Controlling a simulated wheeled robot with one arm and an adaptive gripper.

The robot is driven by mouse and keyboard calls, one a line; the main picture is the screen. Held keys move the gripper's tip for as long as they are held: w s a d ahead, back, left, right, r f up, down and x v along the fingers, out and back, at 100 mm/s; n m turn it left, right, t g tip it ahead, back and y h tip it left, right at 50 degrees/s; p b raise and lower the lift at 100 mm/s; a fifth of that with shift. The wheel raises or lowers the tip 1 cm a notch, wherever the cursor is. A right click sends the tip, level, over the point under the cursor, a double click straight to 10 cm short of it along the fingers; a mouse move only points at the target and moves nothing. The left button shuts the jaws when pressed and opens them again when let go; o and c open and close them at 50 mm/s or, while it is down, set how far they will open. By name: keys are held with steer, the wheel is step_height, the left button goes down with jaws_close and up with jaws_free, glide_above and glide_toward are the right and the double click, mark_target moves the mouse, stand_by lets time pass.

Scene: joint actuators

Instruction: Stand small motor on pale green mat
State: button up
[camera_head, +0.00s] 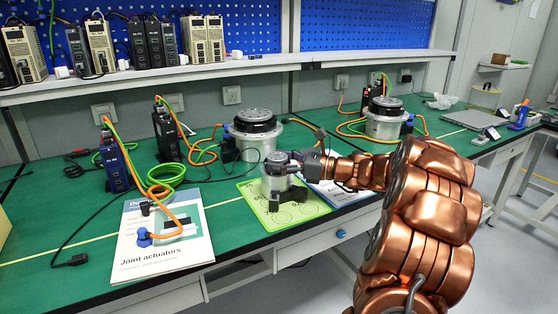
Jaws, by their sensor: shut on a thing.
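The pale green mat (252,191) lies near the front edge of the green bench, with dark printed circles on it. The small motor (276,186), a silver cylinder with a dark top, is upright over the mat. My gripper (290,165) reaches in from the right and is shut on the motor's upper part. Black parts show around the motor's lower right side. I cannot tell whether the motor's base touches the mat, as its lower edge is partly hidden.
Two larger silver motors with black tops (254,140) (385,120) stand behind and to the right. Dark drive boxes (115,167) and green cables stand behind. A laptop (472,120) sits far right.

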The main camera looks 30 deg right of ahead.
steer(key=o, duration=1.8)
steer(key=shift+s, duration=0.1)
steer(key=p+v, duration=0.2)
steer(key=v, duration=1)
